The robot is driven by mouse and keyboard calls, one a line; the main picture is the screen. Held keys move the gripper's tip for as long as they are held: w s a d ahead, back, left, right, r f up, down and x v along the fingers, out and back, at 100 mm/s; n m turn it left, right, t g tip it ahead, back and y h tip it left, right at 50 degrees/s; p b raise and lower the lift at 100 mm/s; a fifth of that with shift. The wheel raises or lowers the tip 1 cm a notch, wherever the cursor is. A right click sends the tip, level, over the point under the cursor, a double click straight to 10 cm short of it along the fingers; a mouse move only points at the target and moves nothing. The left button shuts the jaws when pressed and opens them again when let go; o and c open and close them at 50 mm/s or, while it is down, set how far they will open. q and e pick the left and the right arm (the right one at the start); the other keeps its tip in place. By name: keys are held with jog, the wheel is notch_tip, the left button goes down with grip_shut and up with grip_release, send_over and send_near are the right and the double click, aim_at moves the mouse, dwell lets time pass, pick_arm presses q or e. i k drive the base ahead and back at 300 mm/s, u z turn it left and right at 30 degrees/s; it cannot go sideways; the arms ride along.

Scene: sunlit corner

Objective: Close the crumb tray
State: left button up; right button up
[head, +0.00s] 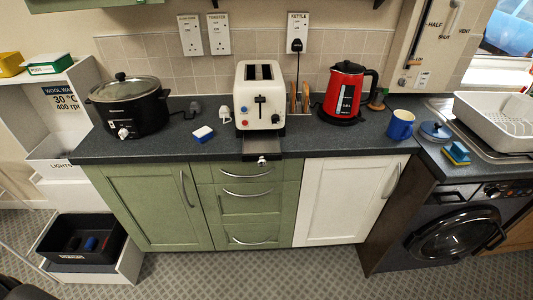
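The cream toaster (246,110) stands on the dark worktop, with its lever and dials facing me. Its dark crumb tray (263,145) sticks out from under the front of the toaster. The tray reaches the worktop's front edge, and a small pale knob (262,161) shows at its near end. The tray's back part is hidden under the toaster. Neither of my grippers is in view.
A red kettle (343,92) and a blue mug (400,125) are to the right. The floor before the green drawers (247,210) is clear.

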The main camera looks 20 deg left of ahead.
aim_at(262, 145)
jog(key=z, duration=1.75)
jog(key=k, duration=0.7)
jog(key=u, duration=0.55)
